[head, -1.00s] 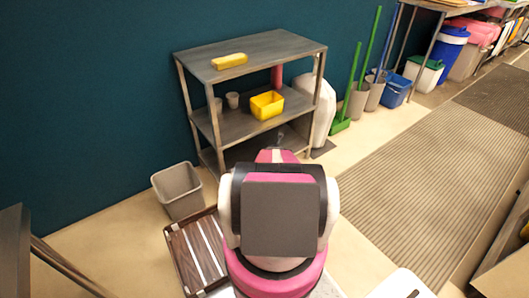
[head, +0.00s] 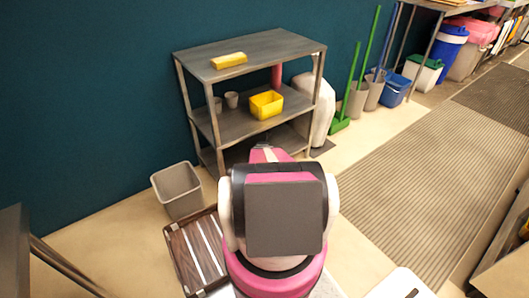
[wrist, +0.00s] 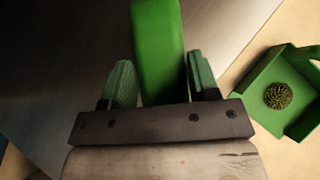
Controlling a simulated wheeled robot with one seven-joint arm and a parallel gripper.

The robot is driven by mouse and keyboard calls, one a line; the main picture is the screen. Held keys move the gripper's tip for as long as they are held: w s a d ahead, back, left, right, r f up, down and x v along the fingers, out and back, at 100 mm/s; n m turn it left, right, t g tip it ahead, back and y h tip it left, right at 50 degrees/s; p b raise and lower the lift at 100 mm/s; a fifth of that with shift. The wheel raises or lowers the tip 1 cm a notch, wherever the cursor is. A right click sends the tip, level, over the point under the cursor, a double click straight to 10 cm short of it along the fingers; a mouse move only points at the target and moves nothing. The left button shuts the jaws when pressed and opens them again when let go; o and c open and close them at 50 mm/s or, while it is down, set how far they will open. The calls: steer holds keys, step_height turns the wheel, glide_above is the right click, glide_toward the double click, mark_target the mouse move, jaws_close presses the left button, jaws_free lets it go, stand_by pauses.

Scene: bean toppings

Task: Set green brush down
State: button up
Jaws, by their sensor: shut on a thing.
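In the wrist view my gripper (wrist: 161,78) is shut on a green bar-shaped piece, which I take to be the green brush (wrist: 158,45). It lies between the two pale green fingers and runs up out of the picture's top. Its bristles are not visible. Behind it is a dark grey flat surface (wrist: 60,60); I cannot tell whether the brush touches it. In the head view my arm hides the gripper and the brush.
A green open pan (wrist: 262,82) with a round bristly thing (wrist: 278,96) is at right in the wrist view. The grey shelf (head: 285,44) holds a yellow sponge-like block (head: 229,61) and yellow bin (head: 266,104). A grey bin (head: 177,190) and crate (head: 186,262) stand left.

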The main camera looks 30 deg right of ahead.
steer(key=shift+w+f, duration=0.45)
steer(key=shift+f, duration=0.05)
steer(key=shift+f, duration=0.15)
steer(key=o, duration=1)
steer(key=shift+v, duration=3.85)
